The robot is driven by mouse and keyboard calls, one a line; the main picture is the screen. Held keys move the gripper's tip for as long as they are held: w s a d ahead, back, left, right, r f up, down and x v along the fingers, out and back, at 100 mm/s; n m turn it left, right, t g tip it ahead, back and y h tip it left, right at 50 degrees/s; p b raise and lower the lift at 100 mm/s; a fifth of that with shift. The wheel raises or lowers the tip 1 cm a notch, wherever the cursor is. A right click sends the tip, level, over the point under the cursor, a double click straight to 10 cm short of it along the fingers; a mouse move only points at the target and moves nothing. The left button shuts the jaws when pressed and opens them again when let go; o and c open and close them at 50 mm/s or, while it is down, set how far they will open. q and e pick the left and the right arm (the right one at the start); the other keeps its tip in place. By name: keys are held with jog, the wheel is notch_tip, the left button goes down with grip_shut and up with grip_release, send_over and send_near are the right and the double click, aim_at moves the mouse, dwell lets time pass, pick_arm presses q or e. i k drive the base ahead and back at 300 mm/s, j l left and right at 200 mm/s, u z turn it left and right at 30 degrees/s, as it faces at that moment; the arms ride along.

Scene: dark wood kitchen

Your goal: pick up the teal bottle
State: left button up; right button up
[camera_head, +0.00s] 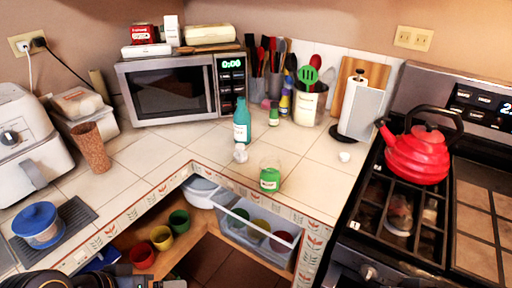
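The teal bottle (242,122) stands upright on the tiled counter, in front of the microwave's right side. It has a white label and a narrow neck. A small whitish object (240,153) is just in front of it, and a glass with a green label (270,177) is in front to the right. Part of my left arm, with what seems to be my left gripper (150,280), shows dark at the bottom left edge, well below and away from the bottle. Its fingers cannot be made out. My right gripper is out of view.
The microwave (172,88) is behind the bottle. Utensil holders (308,105) and a paper towel stand (360,112) are to its right, and a red kettle (418,155) sits on the stove. Open shelves with colored cups (161,237) lie below the counter edge. Tiles left of the bottle are clear.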

aim_at(242, 117)
jog(key=i+j+z, duration=0.15)
jog(key=j+z, duration=1.3)
jog(key=i+j, duration=0.05)
